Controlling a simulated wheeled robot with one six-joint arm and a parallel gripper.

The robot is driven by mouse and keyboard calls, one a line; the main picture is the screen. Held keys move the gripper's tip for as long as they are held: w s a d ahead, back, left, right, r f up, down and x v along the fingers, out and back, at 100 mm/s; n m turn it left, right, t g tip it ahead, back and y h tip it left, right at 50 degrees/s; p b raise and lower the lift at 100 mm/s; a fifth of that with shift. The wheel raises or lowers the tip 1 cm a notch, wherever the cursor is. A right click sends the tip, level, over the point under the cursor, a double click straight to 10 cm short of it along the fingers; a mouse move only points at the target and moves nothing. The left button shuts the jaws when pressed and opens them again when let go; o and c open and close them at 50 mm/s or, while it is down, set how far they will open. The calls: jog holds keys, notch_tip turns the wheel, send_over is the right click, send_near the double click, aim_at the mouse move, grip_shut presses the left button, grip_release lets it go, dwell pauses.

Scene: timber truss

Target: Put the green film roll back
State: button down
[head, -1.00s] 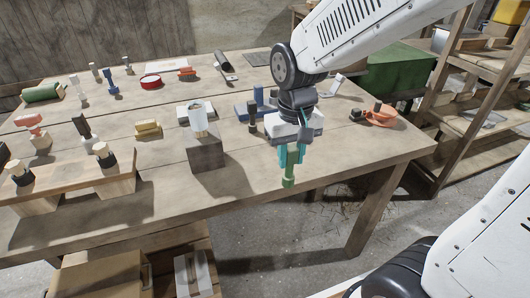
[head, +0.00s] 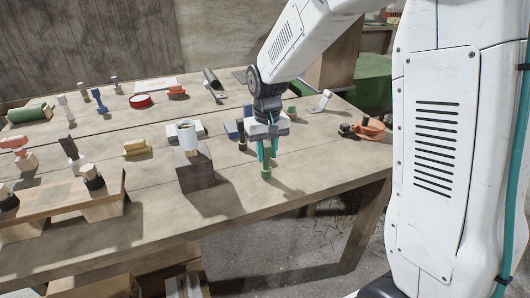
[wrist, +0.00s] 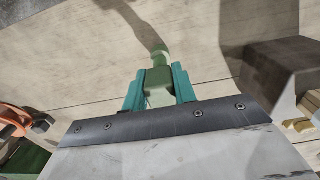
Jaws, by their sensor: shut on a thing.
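My gripper (head: 267,155) is shut on a green piece, which I take to be the green film roll (head: 266,173). The roll points downward over the right part of the workbench (head: 235,215), with a narrower end below the teal fingers. A shadow falls beside it; I cannot tell whether its tip touches the top. In the wrist view the roll (wrist: 160,75) sits between the two fingers (wrist: 159,88), its stepped, narrower end facing the wood. The fingers hide part of it.
A dark block (head: 195,172) bearing a white cup-like piece (head: 187,137) stands left of my gripper. A wooden stand (head: 62,206) with dark-topped pieces is at front left. A larger green roll (head: 30,113) lies at far left. An orange piece (head: 369,128) lies at right.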

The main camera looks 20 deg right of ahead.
jog(key=shift+f, duration=0.3)
jog(key=c, duration=1.1)
grip_release()
